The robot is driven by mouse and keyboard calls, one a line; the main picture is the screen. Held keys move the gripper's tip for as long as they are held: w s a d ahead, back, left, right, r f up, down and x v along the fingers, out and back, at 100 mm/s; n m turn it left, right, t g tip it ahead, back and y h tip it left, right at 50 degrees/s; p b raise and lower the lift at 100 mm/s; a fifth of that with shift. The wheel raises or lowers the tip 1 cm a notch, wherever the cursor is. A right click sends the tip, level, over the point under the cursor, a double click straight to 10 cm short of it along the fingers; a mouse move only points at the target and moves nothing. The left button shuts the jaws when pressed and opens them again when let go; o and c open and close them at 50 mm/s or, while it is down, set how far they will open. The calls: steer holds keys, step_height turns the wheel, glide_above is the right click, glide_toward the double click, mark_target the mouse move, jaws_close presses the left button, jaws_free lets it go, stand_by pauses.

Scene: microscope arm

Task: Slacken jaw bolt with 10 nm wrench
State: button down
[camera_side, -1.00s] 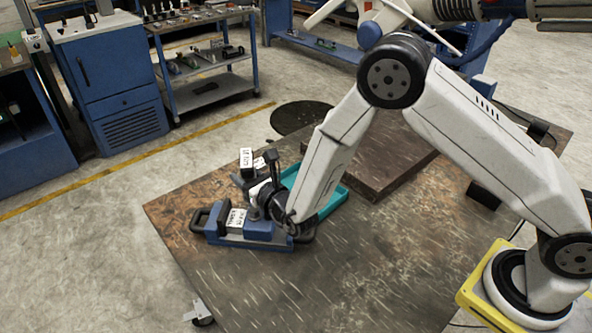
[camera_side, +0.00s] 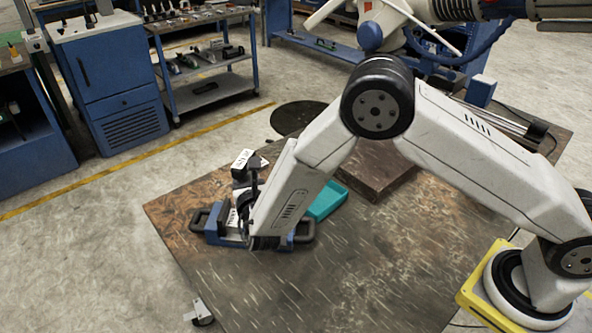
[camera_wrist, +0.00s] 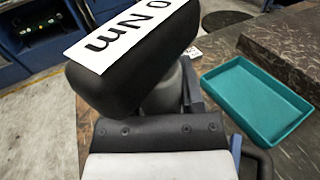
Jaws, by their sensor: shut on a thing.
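The wrench (camera_side: 244,160) is a dark tool with a white label, above the vise in the side view. In the wrist view its thick black block (camera_wrist: 150,75) fills the upper left, and the label reads "0 Nm", cut off at the frame edge. My gripper (camera_side: 248,183) is shut on the wrench; its fingertips are mostly hidden. The blue vise (camera_side: 222,238) with black end handles lies on the table, partly covered by my arm. The jaw bolt and the wrench's lower end are hidden, so I cannot tell whether they are engaged.
A teal tray (camera_side: 328,200) lies just right of the vise; it also shows in the wrist view (camera_wrist: 258,98). A dark raised plate (camera_side: 375,170) sits behind it. The worn table's (camera_side: 330,285) front is clear. A tool cart (camera_side: 205,65) stands beyond.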

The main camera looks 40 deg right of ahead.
steer(key=shift+m+g+h, duration=3.2)
steer(key=shift+h, duration=0.6)
steer(key=shift+f, duration=0.1)
steer(key=shift+f, duration=1.5)
steer(key=shift+s+d, duration=0.3)
steer(key=shift+d, duration=0.5)
steer(key=shift+f, duration=1.45)
steer(key=shift+n+t+y, duration=0.3)
steer(key=shift+t+y, duration=0.1)
